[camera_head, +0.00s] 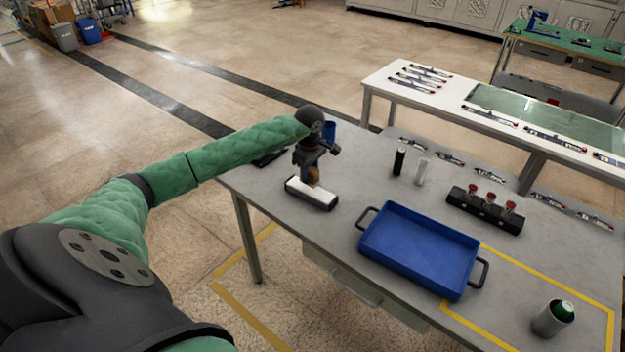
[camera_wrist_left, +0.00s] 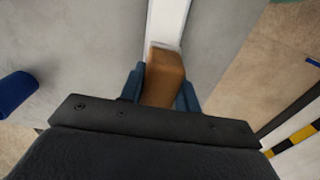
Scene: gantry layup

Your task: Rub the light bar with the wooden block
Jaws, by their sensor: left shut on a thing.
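My left gripper (camera_head: 312,176) is shut on the wooden block (camera_head: 313,174), over the left part of the table. The light bar (camera_head: 318,192) is a white strip in a dark housing, lying below the gripper. In the left wrist view the brown block (camera_wrist_left: 164,78) sits between the two blue fingers of my left gripper (camera_wrist_left: 162,90). The light bar (camera_wrist_left: 168,22) runs away from under the block there. The block's lower end is at or just above the white strip; I cannot tell whether they touch. My right gripper is not in view.
A blue tray (camera_head: 418,247) with dark handles stands right of the light bar. Behind it are a black cylinder (camera_head: 399,161), a white cylinder (camera_head: 421,171) and a black holder (camera_head: 484,212) with red-topped pieces. A can (camera_head: 553,317) stands at the front right.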

